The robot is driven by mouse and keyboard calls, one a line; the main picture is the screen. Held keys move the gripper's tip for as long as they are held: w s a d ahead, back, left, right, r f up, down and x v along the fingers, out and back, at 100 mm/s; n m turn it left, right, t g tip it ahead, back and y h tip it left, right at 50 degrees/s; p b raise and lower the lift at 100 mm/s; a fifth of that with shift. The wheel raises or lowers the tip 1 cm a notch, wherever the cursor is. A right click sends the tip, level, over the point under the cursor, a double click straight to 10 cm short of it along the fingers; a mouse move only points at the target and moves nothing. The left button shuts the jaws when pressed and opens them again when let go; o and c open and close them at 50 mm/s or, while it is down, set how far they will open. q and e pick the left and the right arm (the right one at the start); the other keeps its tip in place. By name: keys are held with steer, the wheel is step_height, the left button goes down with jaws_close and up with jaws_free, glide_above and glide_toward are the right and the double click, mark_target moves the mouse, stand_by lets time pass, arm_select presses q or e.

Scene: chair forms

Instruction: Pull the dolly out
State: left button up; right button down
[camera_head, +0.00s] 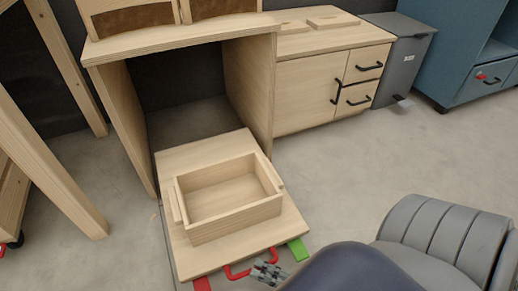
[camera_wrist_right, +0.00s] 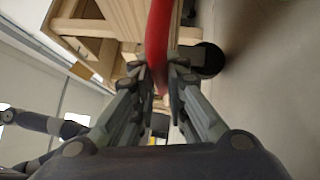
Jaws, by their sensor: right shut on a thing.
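The dolly (camera_head: 285,227) is a flat wooden platform, partly out from under a wooden table (camera_head: 175,38). A shallow wooden box (camera_head: 238,225) sits on it. My right gripper (camera_head: 268,272) is at the right part of the handle. In the right wrist view, the gripper (camera_wrist_right: 168,90) is shut on the red handle (camera_wrist_right: 158,40). My left gripper is not in view.
A wooden cabinet (camera_head: 305,95) with black handles stands right of the table, then a grey bin (camera_head: 400,65) and a blue cabinet (camera_head: 468,50). A grey ribbed chair-like form (camera_head: 440,232) is at lower right. Wooden legs stand at left. Floor between the cabinets and grey form is clear.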

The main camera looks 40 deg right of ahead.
steer(key=shift+s, duration=0.2)
steer(key=c, duration=1.6)
jaws_free()
steer(key=v, duration=1.2)
steer(key=shift+s, duration=0.15)
